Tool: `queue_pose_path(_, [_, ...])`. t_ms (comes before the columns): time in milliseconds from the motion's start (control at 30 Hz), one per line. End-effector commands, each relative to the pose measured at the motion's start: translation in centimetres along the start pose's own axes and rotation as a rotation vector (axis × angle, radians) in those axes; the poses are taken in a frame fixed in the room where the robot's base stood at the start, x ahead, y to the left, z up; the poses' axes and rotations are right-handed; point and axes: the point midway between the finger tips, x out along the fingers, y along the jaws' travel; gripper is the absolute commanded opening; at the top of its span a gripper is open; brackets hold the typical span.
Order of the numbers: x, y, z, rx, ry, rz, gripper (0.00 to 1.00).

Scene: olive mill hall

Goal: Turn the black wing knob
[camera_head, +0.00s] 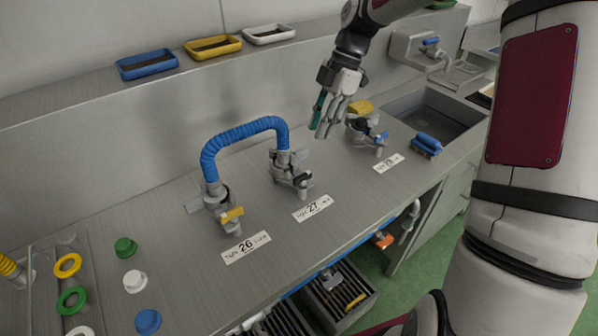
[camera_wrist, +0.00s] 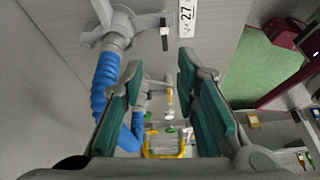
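My gripper (camera_head: 327,122) hangs above the bench behind the valves labelled 27 and 28, pointing down. In the wrist view its teal-padded fingers (camera_wrist: 158,100) stand apart with nothing between them. Valve 27 (camera_head: 290,175) has a blue hose on it and a small dark lever, which shows as a black-and-white bar (camera_wrist: 164,36) in the wrist view. Valve 28 (camera_head: 366,133) has a blue lever, a yellow part and a dark knob-like part (camera_head: 358,125) near the fingers. I cannot tell surely which dark part is the black wing knob. The gripper touches neither valve visibly.
A blue hose (camera_head: 245,131) arches between valve 26 (camera_head: 222,208) and valve 27. Blue, yellow and white trays line the back ledge. Coloured caps and rings lie at the front left. A sink (camera_head: 432,112) is at the right. Open crates stand below the bench.

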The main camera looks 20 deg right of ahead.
Motion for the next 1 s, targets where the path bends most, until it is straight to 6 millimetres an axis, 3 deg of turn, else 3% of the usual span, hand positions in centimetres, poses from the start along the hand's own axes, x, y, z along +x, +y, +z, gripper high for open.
queue_pose_path(133, [-0.8, -0.6, 0.3, -0.094, 0.011, -0.011, 0.28])
queue_pose_path(267, [-0.1, -0.7, 0.2, -0.109, 0.014, -0.015, 0.28])
queue_pose_path(800, [9.6, -0.9, 0.0, -0.107, 0.014, -0.017, 0.28])
queue_pose_path(1000, [12.0, -0.8, 0.0, -0.106, 0.013, -0.015, 0.28])
